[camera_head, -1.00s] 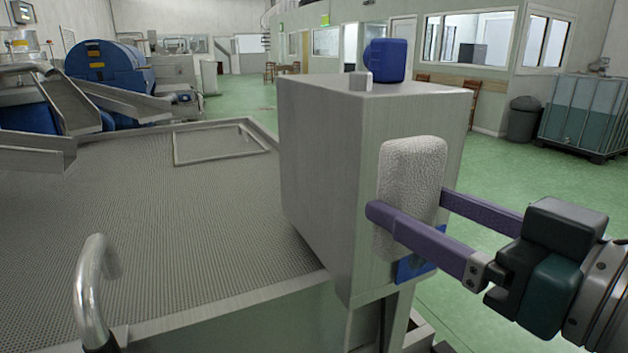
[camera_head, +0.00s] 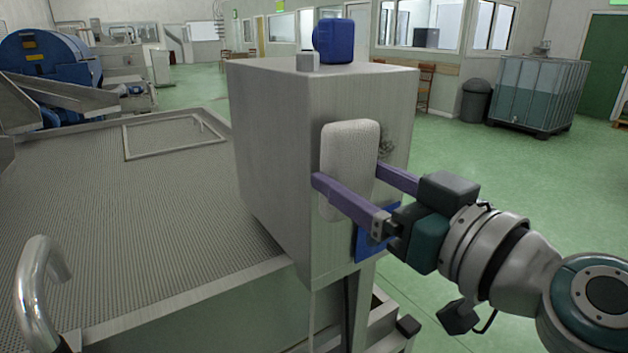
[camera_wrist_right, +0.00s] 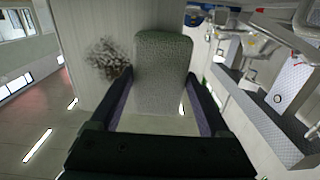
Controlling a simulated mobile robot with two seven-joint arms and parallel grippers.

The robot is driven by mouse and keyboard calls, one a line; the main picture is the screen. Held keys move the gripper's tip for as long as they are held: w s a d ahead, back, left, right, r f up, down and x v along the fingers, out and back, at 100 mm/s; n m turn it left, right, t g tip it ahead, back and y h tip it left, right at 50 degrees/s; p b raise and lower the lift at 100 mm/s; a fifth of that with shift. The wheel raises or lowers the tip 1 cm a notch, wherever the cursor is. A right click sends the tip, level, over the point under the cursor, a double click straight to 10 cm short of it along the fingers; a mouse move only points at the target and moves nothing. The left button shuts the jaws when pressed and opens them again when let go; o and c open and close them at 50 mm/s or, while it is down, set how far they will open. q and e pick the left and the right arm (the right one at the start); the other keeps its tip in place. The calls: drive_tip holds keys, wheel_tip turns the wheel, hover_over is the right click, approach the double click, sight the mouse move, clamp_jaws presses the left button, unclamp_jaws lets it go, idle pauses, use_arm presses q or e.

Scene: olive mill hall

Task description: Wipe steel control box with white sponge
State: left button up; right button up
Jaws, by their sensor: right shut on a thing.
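The steel control box (camera_head: 268,150) stands at the edge of the mesh-topped machine in the head view. A dark speckled smudge (camera_head: 387,147) marks its right-hand face; it also shows in the right wrist view (camera_wrist_right: 108,58), beside the sponge. My right gripper (camera_head: 347,176) is shut on the white sponge (camera_head: 350,145), one finger on each side. The sponge is upright, flat against or very close to that face, left of the smudge; contact is hard to tell. In the right wrist view the sponge (camera_wrist_right: 162,65) sits between both fingers. My left gripper is not in view.
A blue container (camera_head: 335,40) and a small grey block (camera_head: 308,61) stand on top of the box. A blue item (camera_head: 372,232) shows low on the smudged face. A bent metal handle (camera_head: 38,280) rises at front left.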

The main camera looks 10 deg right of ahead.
drive_tip(key=shift+x, duration=1.05)
idle(0.5)
